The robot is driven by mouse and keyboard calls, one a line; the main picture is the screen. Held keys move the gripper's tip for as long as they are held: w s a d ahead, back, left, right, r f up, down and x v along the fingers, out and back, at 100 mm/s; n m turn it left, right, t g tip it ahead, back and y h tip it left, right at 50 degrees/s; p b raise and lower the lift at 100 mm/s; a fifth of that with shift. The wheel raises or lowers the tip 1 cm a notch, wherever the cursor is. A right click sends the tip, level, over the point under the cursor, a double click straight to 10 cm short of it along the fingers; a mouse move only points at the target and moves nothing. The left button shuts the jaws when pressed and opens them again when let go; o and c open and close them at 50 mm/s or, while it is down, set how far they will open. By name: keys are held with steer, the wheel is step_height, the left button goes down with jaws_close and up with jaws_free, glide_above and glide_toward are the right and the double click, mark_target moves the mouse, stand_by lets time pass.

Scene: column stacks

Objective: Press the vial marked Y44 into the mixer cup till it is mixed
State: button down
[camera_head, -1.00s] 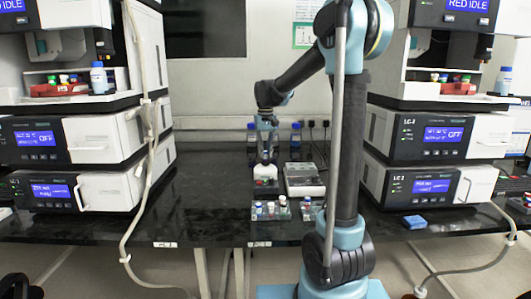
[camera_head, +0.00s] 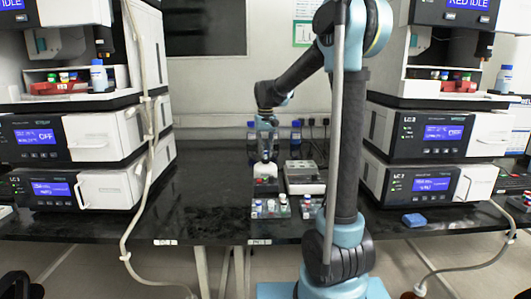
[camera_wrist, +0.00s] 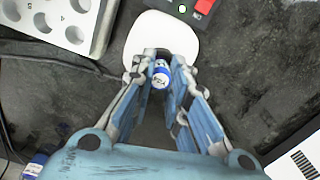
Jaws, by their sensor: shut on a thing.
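My gripper (camera_wrist: 160,66) is shut on a vial (camera_wrist: 161,77) with a white and blue label; its print is too small to read surely. In the wrist view the vial sits between the fingertips at the near edge of the mixer's rounded white top (camera_wrist: 150,34). The mixer has a green light and a red switch on its dark panel. The cup is hidden by the vial and fingers, so I cannot tell how deep the vial sits. In the head view my gripper (camera_head: 266,171) points down over the small mixer (camera_head: 266,187) on the dark bench.
A rack (camera_head: 270,208) with several capped vials stands in front of the mixer, and a second rack (camera_head: 312,206) is to its right. A grey block with holes (camera_head: 304,178) stands right of the mixer. Blue-capped bottles stand behind. Instrument stacks flank the bench; its left middle is clear.

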steer(key=shift+f, duration=0.3)
stand_by(0.5)
stand_by(2.9)
steer(key=shift+r, duration=3.05)
